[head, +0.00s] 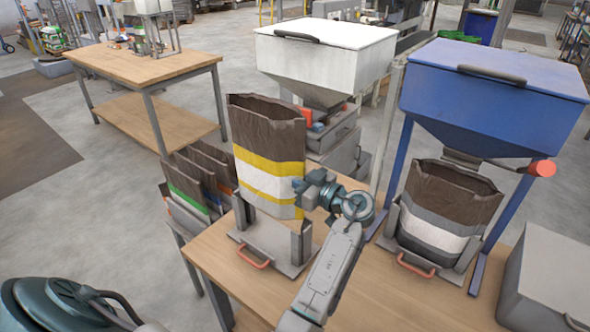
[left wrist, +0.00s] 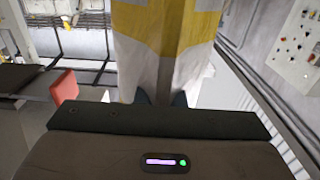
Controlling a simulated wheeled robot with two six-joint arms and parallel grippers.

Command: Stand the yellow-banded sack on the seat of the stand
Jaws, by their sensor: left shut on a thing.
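The yellow-banded sack (head: 268,172), brown with yellow and white bands, is upright and open at the top in the head view. My left gripper (head: 304,190) is shut on its right side, at the lower bands. In the left wrist view the sack (left wrist: 165,45) fills the space ahead, with the dark fingertips (left wrist: 160,98) at its lower part. The grey stand (head: 272,246) with side posts and a red handle is below the sack. The sack's bottom appears above the seat plate, but the exact gap is unclear. My right gripper is not in view.
A white hopper (head: 325,45) stands behind the sack. A blue hopper (head: 490,85) stands at right above a grey-and-white-banded sack (head: 440,215) in another stand. Several folded sacks (head: 200,182) are racked at left. A grey box (head: 550,280) occupies the wooden table's (head: 385,295) right end.

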